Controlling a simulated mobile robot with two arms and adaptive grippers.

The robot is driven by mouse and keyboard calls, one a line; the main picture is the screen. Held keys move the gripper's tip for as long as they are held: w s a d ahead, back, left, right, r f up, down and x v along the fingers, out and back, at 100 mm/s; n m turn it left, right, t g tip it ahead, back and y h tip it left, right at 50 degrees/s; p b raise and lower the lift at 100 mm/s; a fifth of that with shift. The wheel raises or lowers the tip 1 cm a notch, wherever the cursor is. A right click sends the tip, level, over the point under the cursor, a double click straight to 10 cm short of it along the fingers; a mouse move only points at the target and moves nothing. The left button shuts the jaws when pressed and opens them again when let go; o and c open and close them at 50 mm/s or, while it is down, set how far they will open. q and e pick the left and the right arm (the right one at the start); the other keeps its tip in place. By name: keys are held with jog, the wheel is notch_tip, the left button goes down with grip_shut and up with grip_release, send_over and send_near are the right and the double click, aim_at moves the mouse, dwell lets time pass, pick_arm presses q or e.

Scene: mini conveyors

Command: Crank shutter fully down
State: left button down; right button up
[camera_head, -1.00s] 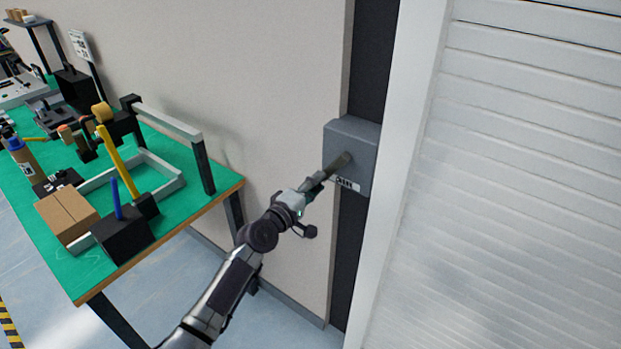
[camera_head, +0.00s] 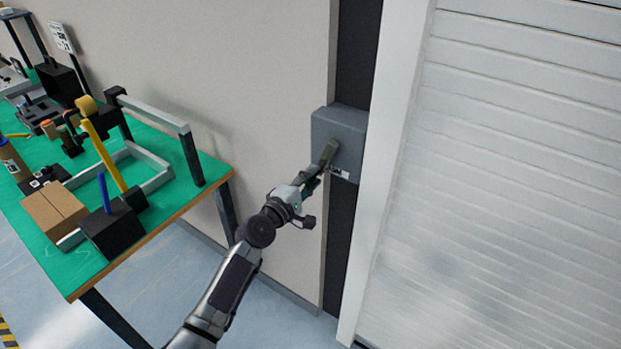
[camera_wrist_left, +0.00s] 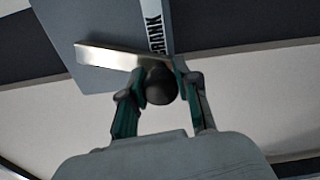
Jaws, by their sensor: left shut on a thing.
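The grey crank box (camera_head: 345,128) is mounted on the dark post beside the shutter, with its label partly covered. The metal crank arm (camera_head: 329,152) sticks out from its front; it also shows in the left wrist view (camera_wrist_left: 105,55). My left gripper (camera_head: 314,179) is at the crank's end. In the left wrist view its fingers (camera_wrist_left: 160,90) are shut around the dark round crank knob (camera_wrist_left: 160,85). The white slatted shutter (camera_head: 500,180) fills the right side of the head view; its bottom edge is not clearly in view. My right gripper is not in view.
A green-topped workbench (camera_head: 160,215) stands at the left with a cardboard box (camera_head: 54,212), a black holder (camera_head: 112,230) and several tools. Its right edge is near my left arm. Bare wall and open floor lie between bench and post.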

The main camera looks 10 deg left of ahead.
pick_arm(q)
jog(key=c, duration=0.8)
grip_release()
jog(key=shift+s, duration=0.1)
jog(key=v, duration=1.1)
jog(key=shift+s+a, duration=0.15)
jog(key=shift+s, duration=0.25)
